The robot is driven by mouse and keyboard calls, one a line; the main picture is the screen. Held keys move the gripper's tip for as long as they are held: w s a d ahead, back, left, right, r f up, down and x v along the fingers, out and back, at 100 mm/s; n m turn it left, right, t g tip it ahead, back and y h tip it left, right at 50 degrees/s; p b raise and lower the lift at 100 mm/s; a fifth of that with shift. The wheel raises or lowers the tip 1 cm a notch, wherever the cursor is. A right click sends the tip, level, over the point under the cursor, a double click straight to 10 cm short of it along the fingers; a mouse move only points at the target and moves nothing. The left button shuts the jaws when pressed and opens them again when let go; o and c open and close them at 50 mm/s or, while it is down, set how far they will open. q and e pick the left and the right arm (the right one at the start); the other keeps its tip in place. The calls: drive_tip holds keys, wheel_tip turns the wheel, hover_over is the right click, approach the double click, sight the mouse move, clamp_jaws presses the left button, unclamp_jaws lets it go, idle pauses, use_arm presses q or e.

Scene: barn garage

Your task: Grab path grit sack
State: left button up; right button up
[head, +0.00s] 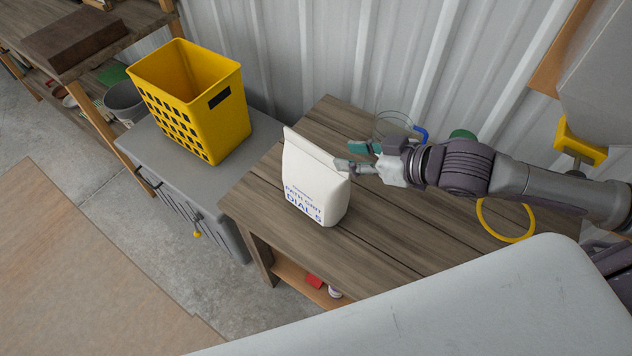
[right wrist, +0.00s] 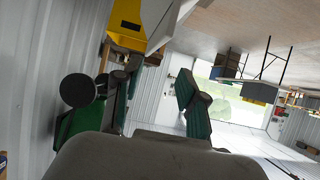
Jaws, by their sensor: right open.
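The path grit sack (head: 312,190) is a white bag with blue lettering and a folded top. It stands upright on the wooden workbench (head: 410,262), near its left end. My right gripper (head: 351,157) reaches in from the right and is open. Its fingertips are at the sack's upper right side; I cannot tell whether they touch it. In the right wrist view the two fingers (right wrist: 160,95) stand apart, and I cannot make out the sack between them. My left gripper is out of view.
A yellow basket (head: 226,122) stands on a grey cabinet (head: 182,168) left of the bench. A yellow ring (head: 507,238) lies under my right forearm. A clear round item with a blue part (head: 421,133) and a green object (head: 463,135) sit behind my gripper. A corrugated wall (head: 350,50) bounds the back.

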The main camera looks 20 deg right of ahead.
sight(315, 145)
drive_tip(key=x, duration=0.3)
drive_tip(key=shift+w, duration=0.2)
drive_tip(key=shift+p+x, duration=0.45)
drive_tip(key=shift+x, duration=0.75)
drive_tip(key=shift+w+f, duration=0.2)
drive_tip(key=p+x, duration=0.1)
drive_tip(key=x, duration=0.3)
drive_tip(key=shift+w+d+f+p, duration=0.15)
drive_tip(key=shift+w+d+p, duration=0.1)
drive_tip(key=shift+p, duration=0.15)
drive_tip(key=shift+w+a+f, duration=0.15)
drive_tip(key=shift+a+f, duration=0.05)
clamp_jaws()
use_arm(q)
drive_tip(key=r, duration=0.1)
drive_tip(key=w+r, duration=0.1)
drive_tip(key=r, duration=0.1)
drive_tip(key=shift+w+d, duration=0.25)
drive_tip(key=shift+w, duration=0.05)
use_arm(e)
drive_tip(key=shift+w+r, duration=0.1)
drive_tip(key=shift+r, duration=0.15)
